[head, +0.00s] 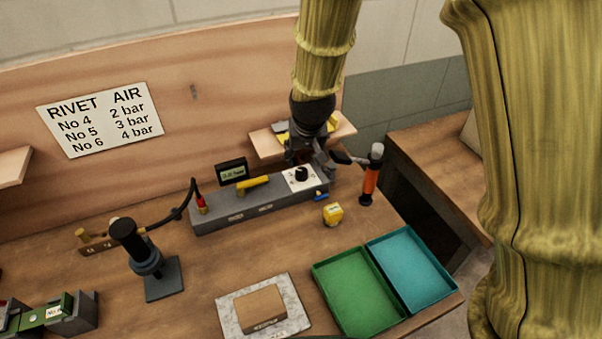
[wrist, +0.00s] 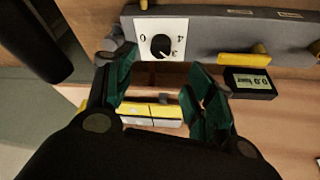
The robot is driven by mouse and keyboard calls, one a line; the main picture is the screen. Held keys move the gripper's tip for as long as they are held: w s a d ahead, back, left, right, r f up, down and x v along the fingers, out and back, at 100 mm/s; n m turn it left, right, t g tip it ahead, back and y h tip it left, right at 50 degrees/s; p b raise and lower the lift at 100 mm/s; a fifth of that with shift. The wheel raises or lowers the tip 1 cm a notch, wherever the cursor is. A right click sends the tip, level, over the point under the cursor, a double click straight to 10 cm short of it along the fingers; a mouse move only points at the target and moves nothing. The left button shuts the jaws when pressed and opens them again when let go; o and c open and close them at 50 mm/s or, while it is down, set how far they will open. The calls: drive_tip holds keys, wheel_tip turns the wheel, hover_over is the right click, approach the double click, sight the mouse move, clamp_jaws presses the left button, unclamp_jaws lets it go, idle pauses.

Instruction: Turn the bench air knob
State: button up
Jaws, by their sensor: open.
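The bench air knob (head: 302,174) is a round black knob on a white dial plate (wrist: 177,27), at the right end of a long grey bench unit (head: 240,206). In the wrist view the knob (wrist: 160,45) is just beyond the fingertips, between their lines, with digits such as 0, 3 and 4 around it. My gripper (head: 318,165) is beside the knob at the back right of the bench. In the wrist view my gripper (wrist: 162,68) is open, its dark green fingers apart and empty. A small display (wrist: 250,83) seems to read 0.0.
A yellow lever (head: 254,182) lies along the unit left of the knob. An orange tool (head: 370,180) stands close on the right. A wall shelf (head: 343,130) is behind.

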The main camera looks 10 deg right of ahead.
sight(302, 171)
drive_tip(key=shift+p+x, duration=1.5)
drive_tip(key=shift+x, duration=3.75)
drive_tip(key=shift+a, duration=0.1)
drive_tip(key=shift+c, duration=0.3)
drive_tip(key=c, duration=1)
